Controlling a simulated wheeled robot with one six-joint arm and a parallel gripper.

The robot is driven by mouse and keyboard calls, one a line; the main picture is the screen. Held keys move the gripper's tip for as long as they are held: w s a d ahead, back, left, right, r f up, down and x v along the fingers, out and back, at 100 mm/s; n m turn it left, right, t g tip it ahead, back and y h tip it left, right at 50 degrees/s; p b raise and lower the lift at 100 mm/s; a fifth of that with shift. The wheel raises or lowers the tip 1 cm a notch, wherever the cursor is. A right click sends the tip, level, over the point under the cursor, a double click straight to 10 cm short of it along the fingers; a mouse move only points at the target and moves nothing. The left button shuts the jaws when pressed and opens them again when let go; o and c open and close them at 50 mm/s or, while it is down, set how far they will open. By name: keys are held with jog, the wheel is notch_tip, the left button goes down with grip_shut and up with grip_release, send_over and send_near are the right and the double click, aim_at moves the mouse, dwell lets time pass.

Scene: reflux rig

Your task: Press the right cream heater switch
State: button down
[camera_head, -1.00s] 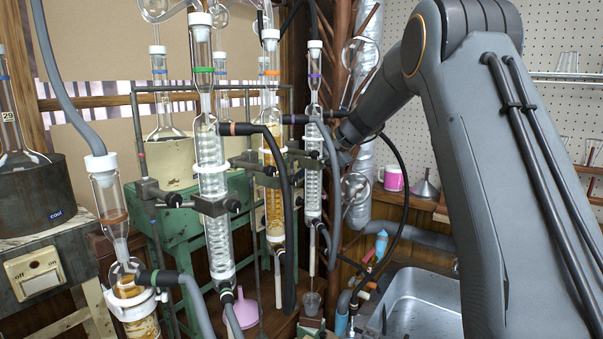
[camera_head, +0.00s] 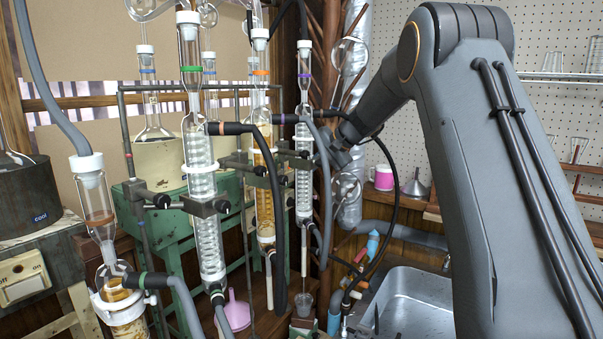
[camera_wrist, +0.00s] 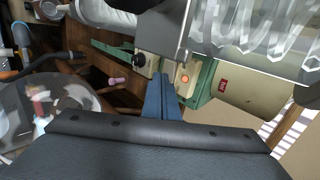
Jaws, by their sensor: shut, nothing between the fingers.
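In the wrist view my gripper (camera_wrist: 162,98) shows as blue fingers, shut together and empty. Just past the fingertips are two cream panels on green framework. One (camera_wrist: 183,80) has a lit orange spot; the other (camera_wrist: 146,65) has a dark round knob or clamp in front. I cannot tell which is the right heater switch, or whether the fingertips touch either. A cream heater (camera_wrist: 235,84) with a red label is beyond. In the head view a cream heater (camera_head: 160,163) stands on a green bench (camera_head: 172,232); its switches and my fingers are hidden behind glassware.
Tall glass condensers (camera_head: 207,225) with clamps and hoses stand close in front of the heaters. Coiled glass (camera_wrist: 255,30) is very near my gripper. A dark heater (camera_head: 28,205) with a cream switch box (camera_head: 22,278) is at left; a metal sink (camera_head: 405,300) is lower right.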

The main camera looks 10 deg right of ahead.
jog(key=b+v, duration=0.1)
jog(key=v, duration=0.3)
jog(key=d+b+v, duration=0.1)
jog(key=v, duration=0.2)
jog(key=f+b+v, duration=0.1)
jog(key=v, duration=0.3)
jog(key=shift+s+d+r, duration=0.1)
jog(key=shift+s+d, duration=0.1)
jog(key=shift+d, duration=0.2)
jog(key=shift+b, duration=0.3)
jog(key=b, duration=0.2)
jog(key=shift+s+a+n+g+y+b, duration=0.25)
jog(key=shift+s+n+g+y+b, duration=0.05)
jog(key=shift+s, duration=0.05)
jog(key=shift+s+a+r+b, duration=0.1)
jog(key=shift+s+b, duration=0.15)
jog(key=shift+b, duration=0.05)
